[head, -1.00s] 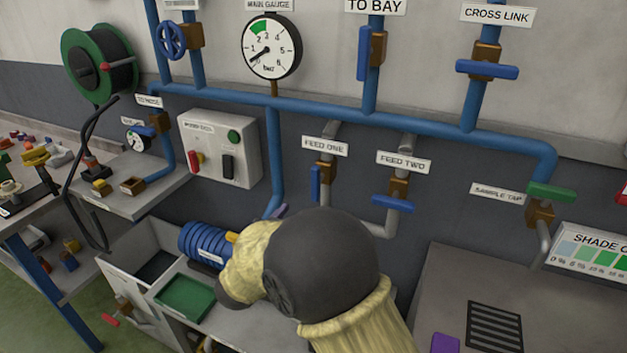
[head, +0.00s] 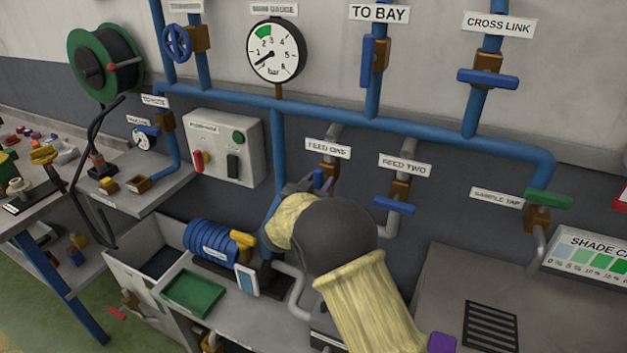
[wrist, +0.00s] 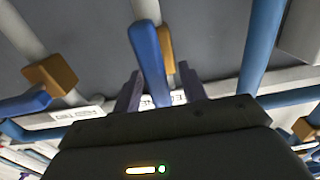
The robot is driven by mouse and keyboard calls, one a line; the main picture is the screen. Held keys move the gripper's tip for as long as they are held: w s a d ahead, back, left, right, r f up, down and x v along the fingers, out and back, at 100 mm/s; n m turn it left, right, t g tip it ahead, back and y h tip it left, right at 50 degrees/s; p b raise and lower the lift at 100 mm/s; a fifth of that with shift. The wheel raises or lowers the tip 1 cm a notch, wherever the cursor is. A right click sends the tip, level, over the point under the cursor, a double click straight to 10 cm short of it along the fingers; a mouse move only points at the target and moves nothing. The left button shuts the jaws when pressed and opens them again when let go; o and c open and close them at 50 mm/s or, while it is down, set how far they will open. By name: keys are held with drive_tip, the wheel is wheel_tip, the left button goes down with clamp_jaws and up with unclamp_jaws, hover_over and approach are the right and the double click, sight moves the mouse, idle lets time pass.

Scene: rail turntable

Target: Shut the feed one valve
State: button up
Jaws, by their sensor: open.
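The feed one valve has a brown body (head: 329,170) under its FEED ONE label (head: 328,149) in the head view. Its blue handle (wrist: 148,62) shows large in the wrist view, pointing along its grey pipe (wrist: 146,10). My gripper (wrist: 160,90) is open, with one dark finger on each side of the handle as seen from the wrist. I cannot tell whether either finger touches it. In the head view my gripper (head: 310,184) is at the valve, and my wrist hides most of the handle and the lower pipe.
The feed two valve (head: 400,188) is close on the right, its blue handle (head: 394,206) crosswise to its pipe. A blue pipe (head: 278,150) runs down on the left. A blue coil (head: 212,242) and a green tray (head: 193,291) are below.

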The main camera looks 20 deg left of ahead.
drive_tip(key=shift+w+d, duration=0.2)
drive_tip(key=shift+d, duration=0.15)
drive_tip(key=shift+s+a, duration=0.15)
drive_tip(key=shift+a, duration=0.05)
clamp_jaws()
